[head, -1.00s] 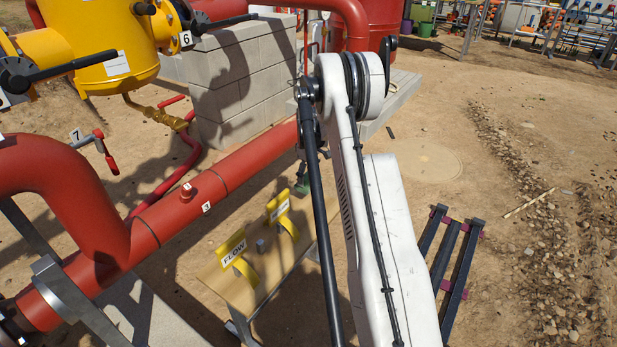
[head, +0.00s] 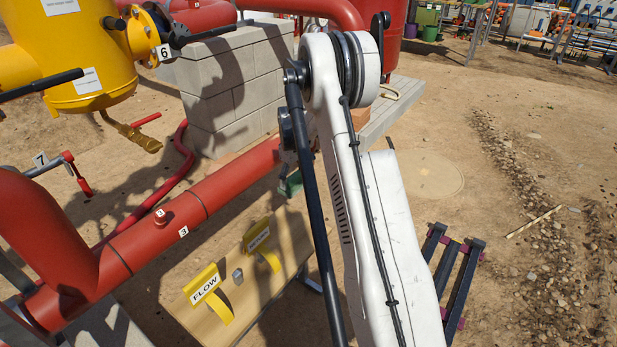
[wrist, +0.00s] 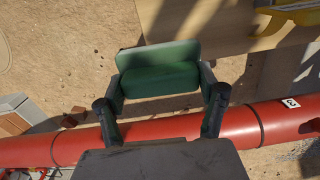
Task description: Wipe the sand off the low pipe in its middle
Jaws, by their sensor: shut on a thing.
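The low red pipe (head: 150,243) runs diagonally through the head view and bears a label 3. It also crosses the lower part of the wrist view (wrist: 260,122), partly hidden by my gripper. I cannot make out sand on its visible parts. My gripper (wrist: 160,82) is shut on a green block (wrist: 160,70), held between its two fingers. In the wrist view the block lies on the table side of the pipe, with bare ground visible around it. In the head view the block (head: 290,185) is partly hidden by my arm; I cannot tell whether it touches the pipe.
A wooden table (head: 205,325) with yellow signs, one reading FLOW (head: 207,290), stands beside the pipe. A grey block wall (head: 240,80) stands behind. A valve with a red handle (head: 80,180) is at left. A dark slatted rack (head: 452,268) lies right.

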